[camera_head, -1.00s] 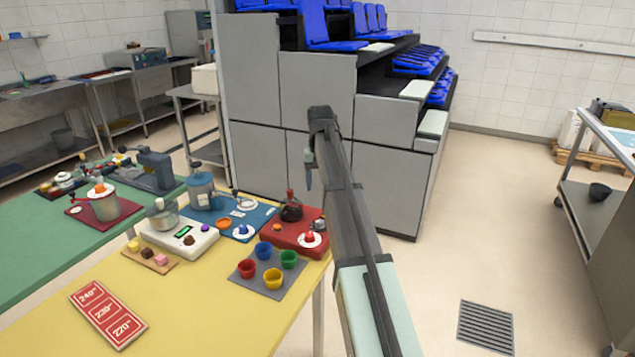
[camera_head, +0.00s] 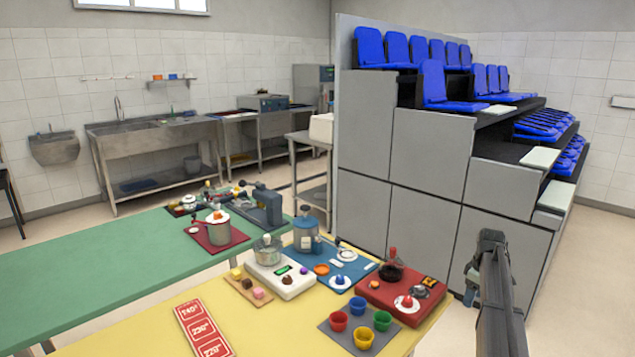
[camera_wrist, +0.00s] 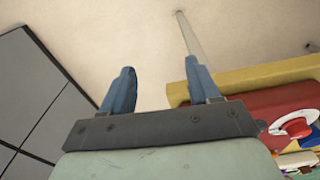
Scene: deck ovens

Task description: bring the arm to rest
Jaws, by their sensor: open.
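My arm rises at the right of the head view, dark and partly cut off by the lower edge. My gripper (camera_head: 470,286) hangs at its end, beside the right edge of the yellow table (camera_head: 300,335) and in front of the grey stand. In the wrist view my gripper (camera_wrist: 160,92) shows two blue fingers well apart with nothing between them. Pale floor lies beyond the fingers. The yellow table's edge (camera_wrist: 262,74) and the red board (camera_wrist: 262,110) are at the right of that view.
The red board (camera_head: 373,292) with a dark pot is nearest my gripper. Several coloured cups on a grey mat (camera_head: 345,338) stand in front of it. The grey stand with blue seats (camera_head: 420,150) rises behind. A green table (camera_head: 100,255) is at the left.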

